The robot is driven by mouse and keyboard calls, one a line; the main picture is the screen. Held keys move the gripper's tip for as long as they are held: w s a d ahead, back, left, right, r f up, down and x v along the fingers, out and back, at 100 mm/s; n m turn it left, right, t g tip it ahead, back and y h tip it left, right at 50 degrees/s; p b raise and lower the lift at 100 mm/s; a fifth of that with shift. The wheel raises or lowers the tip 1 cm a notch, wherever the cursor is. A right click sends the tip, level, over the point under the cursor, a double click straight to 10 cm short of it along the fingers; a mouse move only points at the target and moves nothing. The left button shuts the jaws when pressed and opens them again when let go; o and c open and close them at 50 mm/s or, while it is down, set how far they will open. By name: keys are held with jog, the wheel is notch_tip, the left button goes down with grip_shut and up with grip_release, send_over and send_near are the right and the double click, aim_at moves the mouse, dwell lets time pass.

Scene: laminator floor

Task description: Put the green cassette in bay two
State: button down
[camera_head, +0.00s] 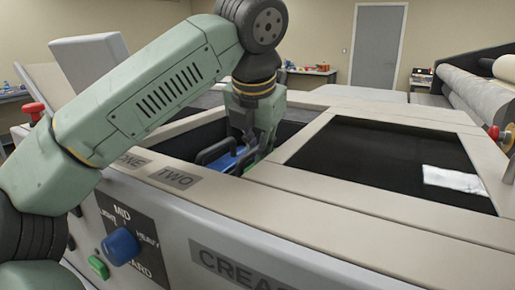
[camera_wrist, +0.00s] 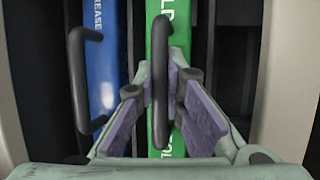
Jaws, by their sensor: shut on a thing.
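The green cassette (camera_wrist: 181,35) has white lettering and a black handle (camera_wrist: 160,70). My gripper (camera_wrist: 160,88) is shut on this handle in the wrist view. In the head view my gripper (camera_head: 256,140) reaches down into the machine's open well and mostly hides the green cassette. A blue cassette (camera_wrist: 101,65) with its own black handle stands to the left of the green one, and it also shows in the head view (camera_head: 226,160). The label TWO (camera_head: 176,179) is on the well's front rim, right of the label ONE (camera_head: 131,160). I cannot tell how deep the green cassette sits.
Dark slots (camera_wrist: 233,60) lie right of the green cassette. A dark recessed panel (camera_head: 385,160) with a white sheet (camera_head: 455,179) is right of the well. A blue knob (camera_head: 121,246) and a green button (camera_head: 98,266) are on the front panel. Rolls (camera_head: 480,95) stand far right.

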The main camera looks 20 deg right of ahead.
jog(key=shift+f+b, duration=0.45)
jog(key=shift+f, duration=0.3)
dwell(0.6)
jog(key=c, duration=1.6)
grip_release()
jog(key=shift+r, duration=0.1)
